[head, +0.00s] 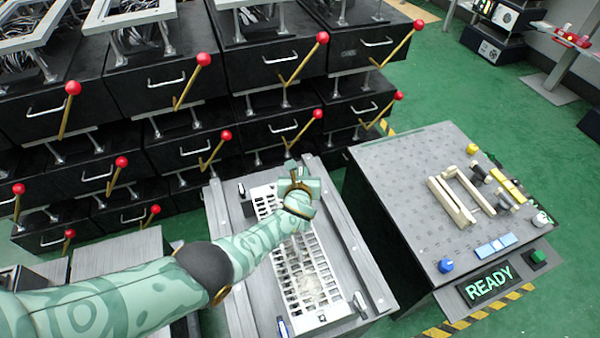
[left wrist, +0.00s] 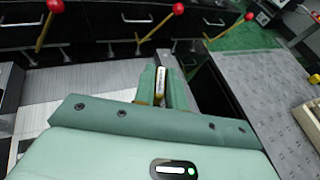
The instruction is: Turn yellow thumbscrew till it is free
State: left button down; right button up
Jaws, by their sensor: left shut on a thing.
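My left gripper (head: 297,182) reaches over the far end of a grey fixture plate (head: 345,225) that carries a white slotted tray (head: 325,290). In the left wrist view my left gripper (left wrist: 163,88) is shut, with a narrow pale and yellowish piece, seemingly the yellow thumbscrew (left wrist: 160,86), between its fingers. Most of the thumbscrew is hidden by the fingers, so its seating cannot be told. In the head view the gripper hides it. My right gripper is not in view.
Small clamp-like pieces (head: 360,304) stand at other corners of the plate. Black drawer units (head: 158,75) with red-knobbed levers (head: 203,59) stand close behind. To the right is a grey console (head: 400,175) with knobs and a READY screen (head: 489,284). Green floor lies beyond.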

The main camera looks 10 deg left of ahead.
pick_arm(q)
jog(key=shift+d+f+n+g+y+b, duration=0.1)
jog(key=shift+f+n+g+y+b, duration=0.1)
jog(key=shift+n+g+y+b, duration=0.5)
jog(key=shift+n+y+b, duration=0.7)
jog(key=shift+n+y, duration=0.3)
jog(key=shift+y, duration=0.1)
jog(key=shift+r+n+y+b, duration=0.15)
jog(key=shift+n+y+b, duration=0.15)
jog(key=shift+y, duration=0.2)
jog(key=shift+r+g, duration=0.1)
jog(key=shift+g, duration=0.3)
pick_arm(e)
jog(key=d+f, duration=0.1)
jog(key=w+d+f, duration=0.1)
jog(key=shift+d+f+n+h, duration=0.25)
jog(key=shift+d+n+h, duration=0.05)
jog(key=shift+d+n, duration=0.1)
pick_arm(q)
jog(key=shift+w, duration=0.1)
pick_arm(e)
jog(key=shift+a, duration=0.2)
pick_arm(q)
jog(key=c, duration=1.4)
grip_release()
jog(key=shift+c, duration=0.2)
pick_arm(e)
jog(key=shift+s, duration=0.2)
